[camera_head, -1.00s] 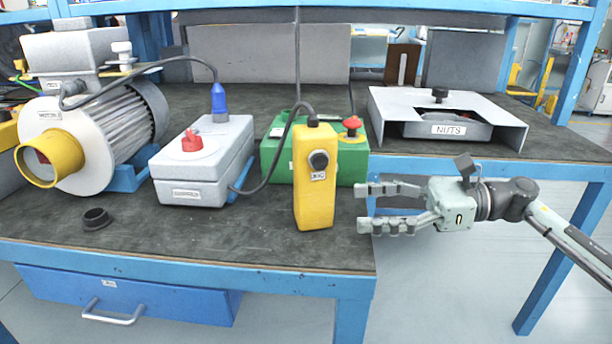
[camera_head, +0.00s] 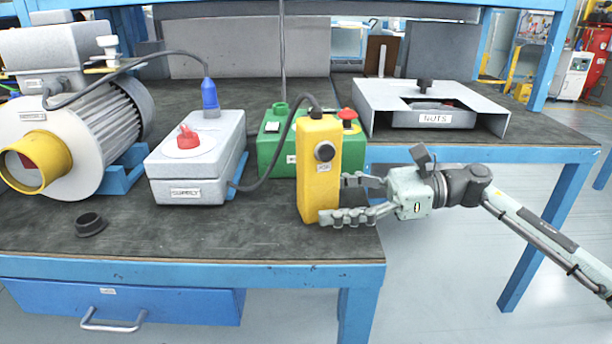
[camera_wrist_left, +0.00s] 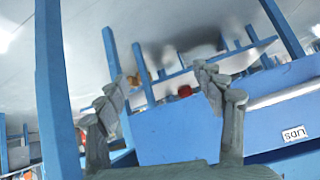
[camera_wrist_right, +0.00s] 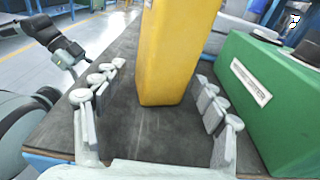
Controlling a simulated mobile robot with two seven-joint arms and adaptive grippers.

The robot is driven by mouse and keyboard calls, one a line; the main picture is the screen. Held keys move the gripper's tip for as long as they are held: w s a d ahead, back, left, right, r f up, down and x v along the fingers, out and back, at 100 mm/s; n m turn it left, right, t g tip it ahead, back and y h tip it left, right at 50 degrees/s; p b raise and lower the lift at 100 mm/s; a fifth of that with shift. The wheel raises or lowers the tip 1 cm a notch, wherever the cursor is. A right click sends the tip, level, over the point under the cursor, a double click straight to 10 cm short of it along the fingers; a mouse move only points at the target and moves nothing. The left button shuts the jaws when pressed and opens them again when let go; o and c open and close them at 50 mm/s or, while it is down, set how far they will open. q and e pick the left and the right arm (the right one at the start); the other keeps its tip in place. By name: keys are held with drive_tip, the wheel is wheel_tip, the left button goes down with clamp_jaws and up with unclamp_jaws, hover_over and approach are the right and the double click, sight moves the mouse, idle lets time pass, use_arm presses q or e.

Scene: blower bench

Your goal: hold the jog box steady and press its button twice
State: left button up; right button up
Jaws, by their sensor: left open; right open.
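The yellow jog box (camera_head: 318,185) is upright near the bench's front right corner in the head view, with a dark round button (camera_head: 324,151) on its front face. My right gripper (camera_head: 336,200) comes in from the right, open, with its fingers at the box's lower part. In the right wrist view, the jog box (camera_wrist_right: 175,50) stands between the two spread fingers of the right gripper (camera_wrist_right: 160,75); the jaws are not closed on it. My left gripper (camera_wrist_left: 165,75) is open and empty in the left wrist view, facing blue bench framing. It is outside the head view.
A green box (camera_head: 275,150) with a red knob is close behind the jog box. A grey supply box (camera_head: 200,160) and a motor (camera_head: 75,150) stand to the left. A black ring (camera_head: 90,224) lies in front. A nuts tray (camera_head: 435,119) sits at the back right.

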use_arm(q)
drive_tip(key=shift+w+d+r+t+h, duration=0.25)
drive_tip(key=shift+w+r+t, duration=0.15)
drive_tip(key=shift+r, duration=0.1)
drive_tip(key=shift+w+d+r+t+h, duration=0.25)
drive_tip(key=shift+w+r+t, duration=0.15)
drive_tip(key=shift+r, duration=0.1)
use_arm(e)
drive_tip(key=shift+a, duration=0.65)
drive_tip(key=c, duration=1)
use_arm(q)
clamp_jaws()
use_arm(e)
drive_tip(key=shift+f, duration=0.1)
drive_tip(key=shift+s, duration=0.1)
